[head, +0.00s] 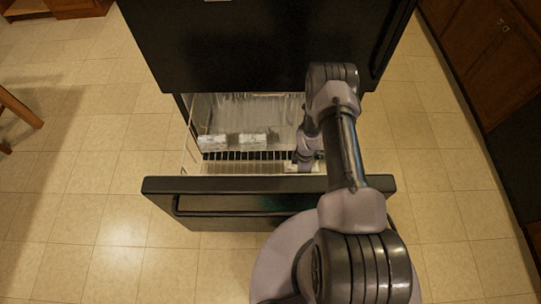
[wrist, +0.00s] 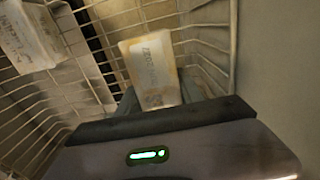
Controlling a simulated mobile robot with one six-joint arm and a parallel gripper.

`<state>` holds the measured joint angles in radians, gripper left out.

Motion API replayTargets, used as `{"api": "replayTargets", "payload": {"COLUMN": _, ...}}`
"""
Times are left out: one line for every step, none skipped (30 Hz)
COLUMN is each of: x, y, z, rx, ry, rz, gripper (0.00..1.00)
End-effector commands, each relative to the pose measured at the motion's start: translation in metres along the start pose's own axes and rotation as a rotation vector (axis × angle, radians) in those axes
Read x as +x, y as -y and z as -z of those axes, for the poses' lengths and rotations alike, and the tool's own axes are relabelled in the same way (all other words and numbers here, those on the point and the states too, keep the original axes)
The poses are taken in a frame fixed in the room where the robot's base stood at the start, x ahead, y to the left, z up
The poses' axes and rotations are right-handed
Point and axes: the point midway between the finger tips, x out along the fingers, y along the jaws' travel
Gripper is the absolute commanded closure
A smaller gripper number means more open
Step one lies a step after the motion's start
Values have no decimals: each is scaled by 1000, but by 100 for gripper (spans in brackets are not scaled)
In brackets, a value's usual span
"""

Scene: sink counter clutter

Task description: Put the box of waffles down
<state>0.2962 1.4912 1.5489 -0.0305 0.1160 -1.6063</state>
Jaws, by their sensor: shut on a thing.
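A pale box with printed lettering, which I take as the box of waffles (wrist: 148,66), is between the fingers of my gripper (wrist: 158,92) in the wrist view. My gripper is shut on its near end. The box is tilted slightly, close over the wire basket; I cannot tell whether it touches the wires. In the head view my gripper (head: 304,165) is inside the pulled-out freezer drawer, at its front right. My arm and wrist hide most of the held box there.
The open drawer (head: 270,207) holds a wire basket (head: 235,169). Two pale packages, one left (head: 212,143) and one beside it (head: 253,141), lie farther back. One pale package (wrist: 28,38) shows at left in the wrist view. The black freezer body (head: 255,45) overhangs the back.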

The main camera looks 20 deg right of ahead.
Motion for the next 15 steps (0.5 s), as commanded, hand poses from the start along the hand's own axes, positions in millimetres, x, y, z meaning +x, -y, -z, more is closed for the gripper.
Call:
{"api": "replayTargets", "payload": {"x": 14, "y": 1, "z": -1, "rx": -8, "ry": 0, "rz": 1, "gripper": 100}}
{"api": "replayTargets", "payload": {"x": 24, "y": 2, "z": -1, "rx": -10, "ry": 0, "rz": 1, "gripper": 100}}
{"api": "replayTargets", "payload": {"x": 36, "y": 2, "z": -1, "rx": -12, "ry": 0, "rz": 1, "gripper": 100}}
{"api": "replayTargets", "payload": {"x": 44, "y": 2, "z": -1, "rx": -11, "ry": 0, "rz": 1, "gripper": 100}}
{"api": "replayTargets", "payload": {"x": 51, "y": 2, "z": -1, "rx": -11, "ry": 0, "rz": 0, "gripper": 100}}
{"api": "replayTargets", "payload": {"x": 58, "y": 2, "z": -1, "rx": -11, "ry": 0, "rz": 1, "gripper": 100}}
{"api": "replayTargets", "payload": {"x": 62, "y": 2, "z": -1, "rx": -11, "ry": 0, "rz": 0, "gripper": 100}}
{"api": "replayTargets", "payload": {"x": 65, "y": 1, "z": -1, "rx": -10, "ry": 0, "rz": 0, "gripper": 100}}
{"api": "replayTargets", "payload": {"x": 70, "y": 1, "z": -1, "rx": -10, "ry": 0, "rz": -1, "gripper": 100}}
{"api": "replayTargets", "payload": {"x": 74, "y": 2, "z": -1, "rx": -10, "ry": 0, "rz": 0, "gripper": 100}}
{"api": "replayTargets", "payload": {"x": 79, "y": 2, "z": -1, "rx": -10, "ry": 0, "rz": 1, "gripper": 100}}
{"api": "replayTargets", "payload": {"x": 87, "y": 2, "z": -1, "rx": -9, "ry": 0, "rz": 0, "gripper": 100}}
{"api": "replayTargets", "payload": {"x": 94, "y": 2, "z": -1, "rx": -9, "ry": 0, "rz": 0, "gripper": 100}}
{"api": "replayTargets", "payload": {"x": 100, "y": 2, "z": -1, "rx": -9, "ry": 0, "rz": 1, "gripper": 100}}
{"api": "replayTargets", "payload": {"x": 104, "y": 2, "z": -1, "rx": -9, "ry": 0, "rz": 1, "gripper": 100}}
